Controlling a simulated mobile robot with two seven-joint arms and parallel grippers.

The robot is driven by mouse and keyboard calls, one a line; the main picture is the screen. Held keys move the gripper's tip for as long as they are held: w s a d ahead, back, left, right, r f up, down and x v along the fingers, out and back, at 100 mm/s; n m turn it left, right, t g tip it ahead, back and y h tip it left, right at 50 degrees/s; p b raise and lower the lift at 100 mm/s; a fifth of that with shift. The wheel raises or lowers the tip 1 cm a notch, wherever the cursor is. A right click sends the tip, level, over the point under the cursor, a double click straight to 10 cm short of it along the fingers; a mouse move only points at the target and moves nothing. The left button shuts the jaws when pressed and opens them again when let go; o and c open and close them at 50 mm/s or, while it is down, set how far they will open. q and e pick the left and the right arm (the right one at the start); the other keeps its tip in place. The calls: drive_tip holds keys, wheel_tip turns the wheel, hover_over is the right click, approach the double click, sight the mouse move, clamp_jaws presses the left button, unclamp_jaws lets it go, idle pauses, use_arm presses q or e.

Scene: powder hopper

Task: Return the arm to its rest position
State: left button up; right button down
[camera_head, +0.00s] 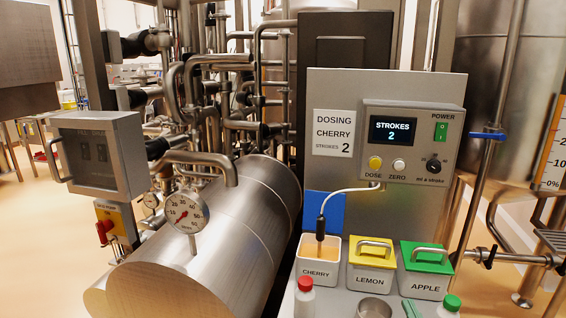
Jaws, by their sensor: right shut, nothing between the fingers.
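Neither of my grippers shows clearly in the head view, and I see no arm of mine for certain. The dosing unit (384,93) stands at centre right. Its display (393,131) reads STROKES 2. The sign (333,132) beside it reads DOSING CHERRY, STROKES 2.
A red-capped bottle (304,299), a metal cup (374,308) and a green-capped bottle (450,307) stand in front of the bins. A large steel cylinder (235,225) with a dial gauge (186,212) lies at left. A blue-handled valve (487,135) and pipes are at right.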

drive_tip(key=s+a+f+g, duration=0.3)
drive_tip(key=s+f, duration=0.4)
drive_tip(key=s, duration=0.1)
drive_tip(key=s+a+f+g+p, duration=0.1)
drive_tip(key=s+a+f+g, duration=0.2)
drive_tip(key=s+f, duration=0.5)
drive_tip(key=s+a+f+g+y, duration=0.1)
drive_tip(key=s+a+f+g, duration=0.3)
drive_tip(key=s+f, duration=0.3)
drive_tip(key=shift+s+f+g, duration=0.3)
drive_tip(key=shift+s+f, duration=0.1)
drive_tip(key=shift+s, duration=0.5)
